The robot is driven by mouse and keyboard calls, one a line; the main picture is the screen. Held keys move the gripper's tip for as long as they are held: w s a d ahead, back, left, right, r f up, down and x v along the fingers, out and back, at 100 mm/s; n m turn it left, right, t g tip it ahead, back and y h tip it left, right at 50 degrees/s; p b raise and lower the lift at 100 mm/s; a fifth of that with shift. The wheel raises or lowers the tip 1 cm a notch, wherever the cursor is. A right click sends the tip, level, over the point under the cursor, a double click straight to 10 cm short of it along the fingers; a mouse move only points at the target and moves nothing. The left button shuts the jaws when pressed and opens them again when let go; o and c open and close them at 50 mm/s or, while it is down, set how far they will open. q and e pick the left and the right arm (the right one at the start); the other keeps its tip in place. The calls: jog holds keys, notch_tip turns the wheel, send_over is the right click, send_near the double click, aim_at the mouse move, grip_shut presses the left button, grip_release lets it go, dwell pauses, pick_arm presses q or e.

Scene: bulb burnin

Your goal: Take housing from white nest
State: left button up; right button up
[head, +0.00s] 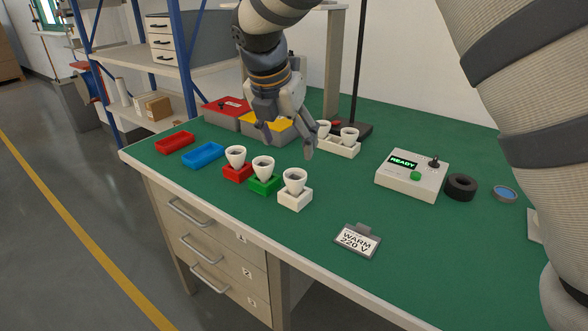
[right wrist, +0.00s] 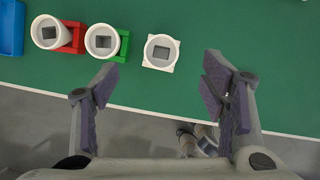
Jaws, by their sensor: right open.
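A white cup-shaped housing (head: 294,180) stands upright in the white nest (head: 294,201), rightmost of the front row. In the right wrist view the housing (right wrist: 161,50) is seen from above, with a square opening, and the white nest (right wrist: 147,65) shows around its base. My right gripper (head: 284,135) is open and empty, with its fingers pointing down behind and above the row. In the right wrist view the housing lies just beyond the gap between its fingertips (right wrist: 162,80), not touching them. My left gripper is not in view.
Similar housings stand in a red nest (head: 237,172) and a green nest (head: 263,185) to the left. Behind is a white holder (head: 340,149) with two cups. A control box (head: 411,177) reads READY. A sign (head: 357,242) stands in front. Green bench between is clear.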

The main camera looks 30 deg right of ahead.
send_over(295, 177)
jog(key=s+a, duration=0.2)
notch_tip(295, 177, down, 6)
jog(key=shift+r+b, duration=0.2)
jog(key=shift+b, duration=0.1)
jog(key=x, duration=0.5)
jog(key=shift+s+a+f, duration=0.1)
jog(key=shift+a+f, duration=0.1)
jog(key=shift+f, duration=0.05)
jog(key=shift+d+f, duration=0.1)
jog(key=shift+f, duration=0.1)
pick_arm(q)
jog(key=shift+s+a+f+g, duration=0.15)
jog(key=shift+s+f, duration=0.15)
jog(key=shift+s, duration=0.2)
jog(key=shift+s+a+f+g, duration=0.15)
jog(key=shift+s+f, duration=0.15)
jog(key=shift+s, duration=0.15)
pick_arm(e)
jog(key=shift+r, duration=0.1)
jog(key=c, duration=1.1)
